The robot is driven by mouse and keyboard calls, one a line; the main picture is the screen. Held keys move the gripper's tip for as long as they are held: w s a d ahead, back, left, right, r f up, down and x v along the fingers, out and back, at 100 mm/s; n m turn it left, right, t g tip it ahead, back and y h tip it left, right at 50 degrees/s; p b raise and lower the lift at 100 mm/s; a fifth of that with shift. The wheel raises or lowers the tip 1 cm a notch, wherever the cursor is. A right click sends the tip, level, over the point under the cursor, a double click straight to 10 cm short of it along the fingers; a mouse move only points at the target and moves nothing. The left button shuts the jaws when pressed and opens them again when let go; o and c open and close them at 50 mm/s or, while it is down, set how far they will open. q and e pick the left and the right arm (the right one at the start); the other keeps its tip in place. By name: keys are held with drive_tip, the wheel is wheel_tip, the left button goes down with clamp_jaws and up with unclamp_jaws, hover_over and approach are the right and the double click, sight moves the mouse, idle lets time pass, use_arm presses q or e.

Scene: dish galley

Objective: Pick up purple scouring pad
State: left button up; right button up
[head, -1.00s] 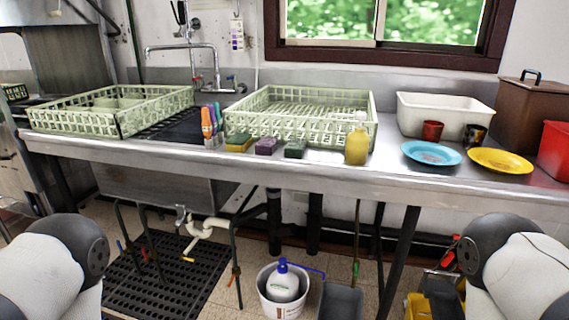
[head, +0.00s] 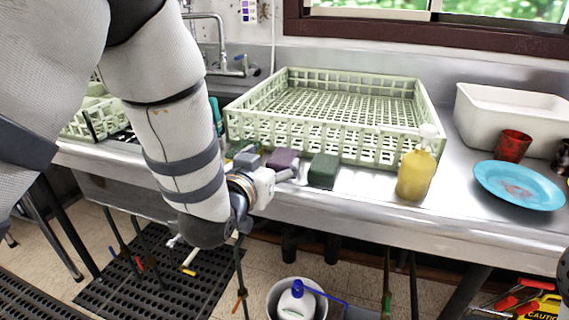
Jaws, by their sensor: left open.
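The purple scouring pad (head: 284,158) lies on the steel counter in front of the middle dish rack. My left gripper (head: 271,167) is open at the counter's front edge, just in front of the pad, with its fingers pointing toward it. One finger lies close to the pad's near side; I cannot tell whether they touch. Nothing shows between the fingers.
A dark green pad (head: 323,171) lies right of the purple one, and a partly hidden yellow-green sponge (head: 240,148) lies left. The dish rack (head: 340,140) stands behind. A yellow bottle (head: 415,178) and blue plate (head: 518,186) are farther right.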

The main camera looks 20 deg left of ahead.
sight(283, 157)
use_arm(q)
drive_tip(key=w, duration=0.2)
drive_tip(key=w+f, duration=0.1)
drive_tip(key=w, duration=0.1)
drive_tip(key=w+f+b, duration=0.1)
drive_tip(key=w, duration=0.1)
drive_tip(key=shift+w+d+f, duration=0.15)
drive_tip(key=shift+d+f, duration=0.05)
drive_tip(key=shift+d, duration=0.2)
drive_tip(key=shift+w, duration=0.15)
drive_tip(key=shift+r, duration=0.15)
drive_tip(key=shift+c, duration=0.2)
drive_tip(key=c, duration=0.9)
